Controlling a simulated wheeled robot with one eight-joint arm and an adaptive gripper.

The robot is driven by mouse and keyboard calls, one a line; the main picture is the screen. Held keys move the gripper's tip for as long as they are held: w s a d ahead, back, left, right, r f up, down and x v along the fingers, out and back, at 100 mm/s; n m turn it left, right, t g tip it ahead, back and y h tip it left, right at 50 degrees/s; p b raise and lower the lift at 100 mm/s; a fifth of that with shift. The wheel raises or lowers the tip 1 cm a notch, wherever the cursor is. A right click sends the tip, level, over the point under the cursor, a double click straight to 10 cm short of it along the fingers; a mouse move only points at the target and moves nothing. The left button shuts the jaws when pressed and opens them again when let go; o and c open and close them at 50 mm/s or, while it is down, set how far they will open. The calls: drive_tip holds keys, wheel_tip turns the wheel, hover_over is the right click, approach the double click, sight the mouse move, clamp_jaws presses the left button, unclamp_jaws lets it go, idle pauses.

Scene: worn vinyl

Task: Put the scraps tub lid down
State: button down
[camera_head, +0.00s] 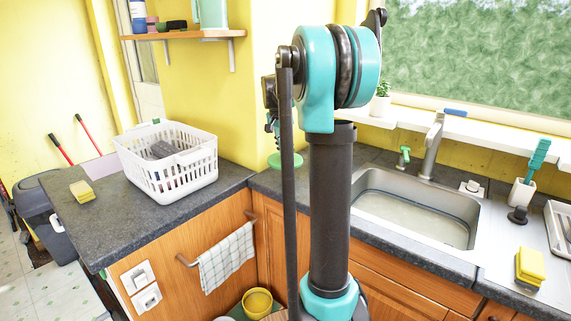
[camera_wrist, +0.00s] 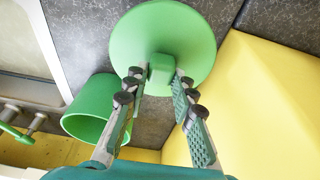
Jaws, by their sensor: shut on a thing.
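The scraps tub lid (camera_wrist: 130,35) is a round green disc with a square green knob, high in the wrist view. My gripper (camera_wrist: 160,82) is shut on this knob, one finger on each side. In the head view the lid (camera_head: 285,161) hangs level under my gripper (camera_head: 273,137), near the counter corner and partly behind my arm. The gap between lid and counter is hard to judge. In the head view my arm hides the tub.
The grey counter (camera_head: 232,185) has a white basket (camera_head: 180,178) of items and a yellow sponge (camera_head: 82,191) on the left. A sink (camera_head: 400,215) with a tap (camera_head: 432,145) lies right of my arm. The yellow wall (camera_wrist: 262,100) is close by.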

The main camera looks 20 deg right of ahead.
sight(286, 162)
drive_tip(key=shift+s+a+x, duration=0.1)
drive_tip(key=shift+a+x, duration=0.1)
drive_tip(key=shift+x, duration=0.75)
drive_tip(key=shift+s+a+x, duration=0.1)
drive_tip(key=shift+a+x, duration=0.05)
drive_tip(key=shift+x, duration=0.75)
drive_tip(key=shift+s+a+x, duration=0.15)
drive_tip(key=shift+a+x, duration=0.05)
drive_tip(key=shift+x, duration=0.75)
drive_tip(key=shift+f, duration=0.25)
drive_tip(key=c, duration=1.3)
unclamp_jaws()
drive_tip(key=shift+o, duration=0.2)
drive_tip(key=shift+r, duration=0.15)
